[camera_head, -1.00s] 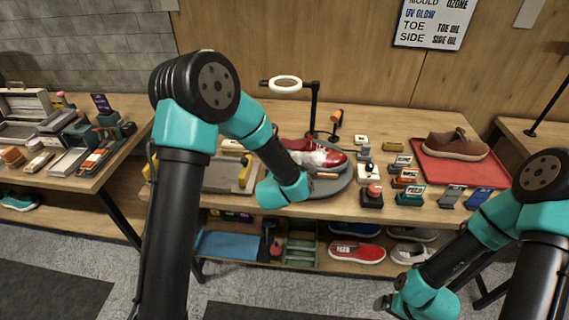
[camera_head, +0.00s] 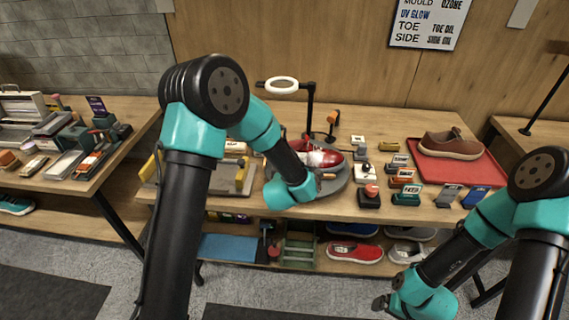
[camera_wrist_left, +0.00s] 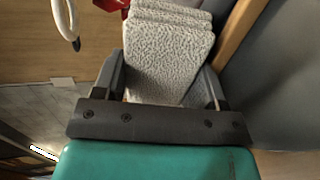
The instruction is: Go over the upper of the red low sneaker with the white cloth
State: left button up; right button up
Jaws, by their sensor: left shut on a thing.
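The red low sneaker (camera_head: 324,157), with a pale glossy patch at its toe, rests on a round grey turntable (camera_head: 338,184) at the middle of the bench. My left forearm covers part of it. The left wrist view shows my left gripper (camera_wrist_left: 162,85) shut on the white cloth (camera_wrist_left: 170,50), a folded, textured pad between the two fingers. A bit of red shows beyond the cloth's upper left; whether they touch is unclear. In the head view the left fingers and cloth are hidden behind my wrist. My right gripper (camera_head: 383,303) hangs low in front of the bench, its fingers unclear.
A ring lamp (camera_head: 282,85) on a black stand rises behind the turntable. Several small labelled blocks (camera_head: 404,180) stand to its right. A brown shoe (camera_head: 451,146) sits on a red tray (camera_head: 482,174). More shoes, including a red one (camera_head: 354,252), lie on the lower shelf.

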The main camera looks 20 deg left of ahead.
pick_arm(q)
jog(key=shift+d, duration=0.6)
jog(key=shift+w+d, duration=0.15)
jog(key=shift+d, duration=0.85)
jog(key=shift+w+d, duration=0.1)
jog(key=shift+d, duration=0.85)
jog(key=shift+d+f, duration=0.1)
jog(key=shift+d, duration=1.85)
jog(key=shift+a, duration=0.1)
